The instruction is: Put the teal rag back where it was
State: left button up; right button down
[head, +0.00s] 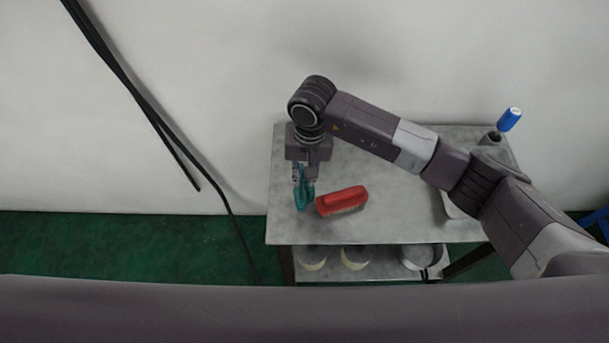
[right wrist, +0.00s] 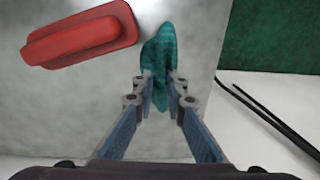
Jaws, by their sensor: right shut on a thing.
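The teal rag (head: 304,194) is pinched in my right gripper (head: 304,178) at the left part of the grey metal table (head: 390,228). In the right wrist view the rag (right wrist: 160,52) is bunched between the two fingertips (right wrist: 159,82) and sticks out past them. I cannot tell whether the rag touches the table top. My left gripper does not show in either view.
A red brush-like block (head: 342,200) lies just right of the rag; it also shows in the right wrist view (right wrist: 82,36). A blue-handled tool (head: 509,119) stands at the back right. Round containers (head: 356,258) sit on the lower shelf. Black cables (head: 150,112) hang at left.

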jog(key=shift+f+b, duration=0.25)
jog(key=shift+b, duration=0.05)
jog(key=c, duration=2)
grip_release()
jog(key=shift+r, duration=0.1)
jog(key=shift+o, duration=0.2)
jog(key=shift+r, duration=0.15)
jog(key=shift+w+r, duration=0.1)
jog(key=shift+r, duration=0.15)
notch_tip(320, 180, up, 12)
jog(key=b, duration=0.1)
jog(key=shift+d+f+b, duration=0.25)
jog(key=shift+d+b, duration=0.1)
jog(key=shift+b, duration=0.05)
